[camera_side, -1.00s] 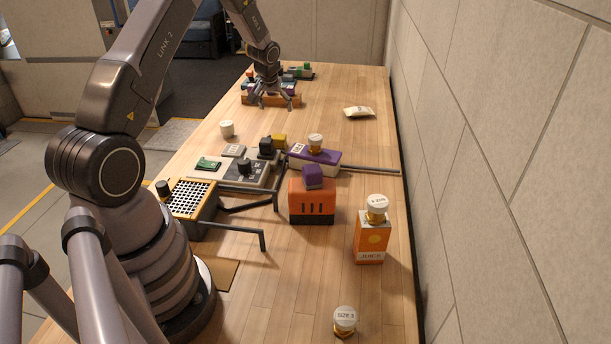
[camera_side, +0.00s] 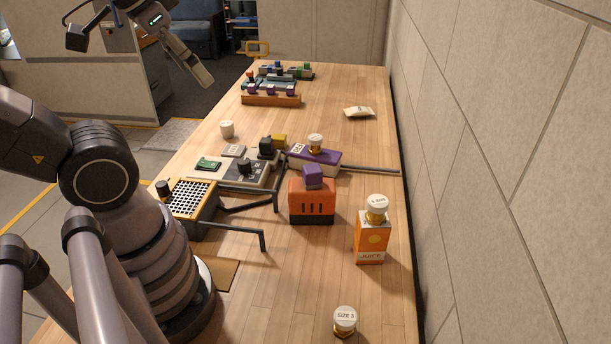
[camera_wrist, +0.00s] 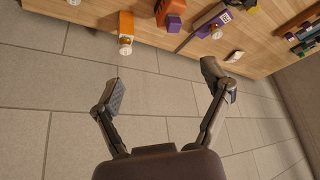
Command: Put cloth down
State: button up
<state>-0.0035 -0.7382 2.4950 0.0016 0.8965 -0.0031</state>
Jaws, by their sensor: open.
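The small pale beige item (camera_side: 359,112), which looks like a folded cloth or packet, lies flat on the far right of the wooden table (camera_side: 335,95). It also shows near the table edge in the wrist view (camera_wrist: 233,57). My gripper (camera_side: 203,75) is high at the upper left in the side view, well away from the beige item. In the wrist view its two fingers (camera_wrist: 166,87) are spread wide with nothing between them.
An orange rack (camera_side: 271,100) with several small blocks stands at the far end. Mid-table are a grey panel (camera_side: 228,172), a purple box (camera_side: 318,158) and an orange box (camera_side: 312,208). A juice carton (camera_side: 370,240) stands nearer. A wall (camera_side: 500,150) borders the right.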

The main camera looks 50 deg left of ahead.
jog(key=shift+s, duration=0.15)
jog(key=w+a+n+y, duration=0.25)
jog(key=w+a, duration=0.35)
jog(key=w, duration=0.7)
jog(key=n+g, duration=0.2)
jog(key=n, duration=0.5)
send_over(279, 136)
jog(key=s+d, duration=0.2)
jog(key=shift+m+y, duration=0.25)
jog(key=shift+y, duration=0.1)
jog(key=f, duration=3.3)
jog(key=shift+w+a+f, duration=0.1)
jog(key=shift+a+f, duration=0.15)
jog(key=shift+f, duration=0.1)
jog(key=shift+x, duration=3.15)
jog(key=shift+d, duration=0.1)
